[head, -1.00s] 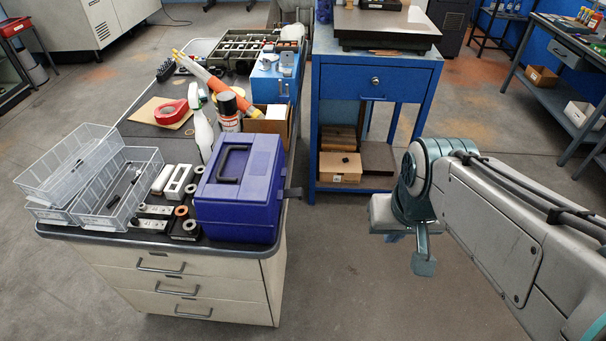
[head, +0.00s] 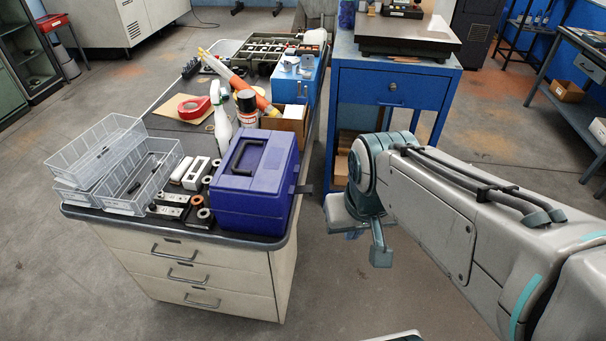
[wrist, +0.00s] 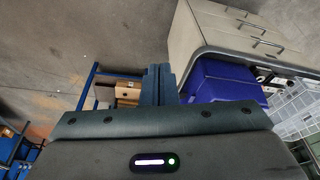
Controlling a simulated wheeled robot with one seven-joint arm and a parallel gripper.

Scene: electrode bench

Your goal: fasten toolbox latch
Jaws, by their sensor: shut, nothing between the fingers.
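The blue-purple toolbox (head: 256,184) stands upright on the right front part of the bench top, with its dark handle (head: 246,157) on the lid. In the wrist view the toolbox (wrist: 222,82) lies just right of my fingers. In the head view the end of my arm hangs over the floor to the right of the bench, apart from the toolbox; the fingers are mostly hidden there.
Clear plastic bins (head: 142,183) and several small metal parts sit left of the toolbox on the bench (head: 190,267). A blue table (head: 395,85) stands behind my arm. The floor between is clear.

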